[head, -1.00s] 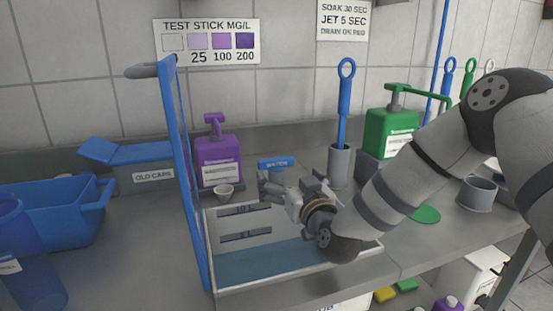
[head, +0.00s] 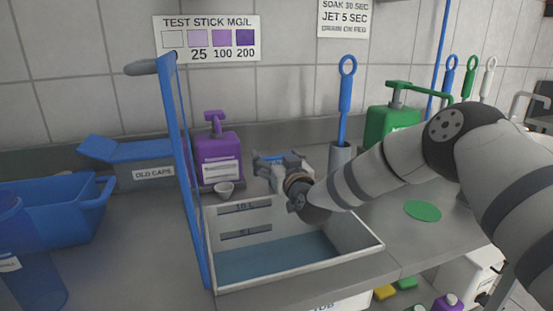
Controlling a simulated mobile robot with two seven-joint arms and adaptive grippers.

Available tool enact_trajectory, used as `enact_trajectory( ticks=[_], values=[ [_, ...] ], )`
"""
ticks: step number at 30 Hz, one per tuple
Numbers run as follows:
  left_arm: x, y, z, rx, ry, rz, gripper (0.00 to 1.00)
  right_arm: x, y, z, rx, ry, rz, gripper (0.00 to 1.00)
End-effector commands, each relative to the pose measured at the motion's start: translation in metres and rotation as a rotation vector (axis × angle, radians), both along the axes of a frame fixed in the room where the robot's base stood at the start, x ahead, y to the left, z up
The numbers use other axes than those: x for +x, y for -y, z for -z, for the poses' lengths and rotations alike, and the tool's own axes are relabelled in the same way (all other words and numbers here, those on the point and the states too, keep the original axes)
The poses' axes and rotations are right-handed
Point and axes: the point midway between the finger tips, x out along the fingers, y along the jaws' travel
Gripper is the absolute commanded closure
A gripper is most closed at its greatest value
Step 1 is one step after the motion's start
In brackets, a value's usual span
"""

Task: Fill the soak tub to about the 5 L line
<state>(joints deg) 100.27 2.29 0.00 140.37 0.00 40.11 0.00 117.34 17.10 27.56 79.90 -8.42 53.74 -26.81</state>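The soak tub (head: 355,255) is a pale open box set in the counter, with 10 L and 5 L marks on its inner back wall. Blue water (head: 275,262) lies in it, its back edge close below the 5 L mark (head: 245,233). The blue water tap handle (head: 268,158) is behind the tub, mostly covered by my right gripper (head: 278,165). The fingers are at the handle; whether they touch it or are shut on it I cannot tell. No water stream shows. My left gripper is out of view.
A purple pump bottle (head: 218,160) and small white cup (head: 224,189) stand left of the tap. A blue brush (head: 345,100) and green bottle (head: 385,125) stand right. A green disc (head: 422,210) lies on the counter.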

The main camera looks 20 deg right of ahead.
Motion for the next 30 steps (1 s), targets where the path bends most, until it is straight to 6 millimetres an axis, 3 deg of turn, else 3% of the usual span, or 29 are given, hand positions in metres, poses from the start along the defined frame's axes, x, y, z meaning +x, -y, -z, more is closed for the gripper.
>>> enact_trajectory(
  ticks=[6, 18, 29, 30],
  values=[
    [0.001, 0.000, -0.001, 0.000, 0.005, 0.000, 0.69, 0.000, -0.002, -0.002, -0.001, 0.003, 0.041, 0.48],
    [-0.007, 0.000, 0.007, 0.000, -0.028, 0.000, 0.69, 0.001, -0.001, 0.003, -0.003, 0.000, 0.398, 0.48],
    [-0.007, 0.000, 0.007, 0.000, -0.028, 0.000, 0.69, 0.000, 0.000, 0.000, -0.001, 0.000, 0.425, 0.48],
    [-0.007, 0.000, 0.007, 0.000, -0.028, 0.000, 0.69, 0.000, 0.000, 0.000, -0.001, 0.000, 0.425, 0.12]
  ],
)
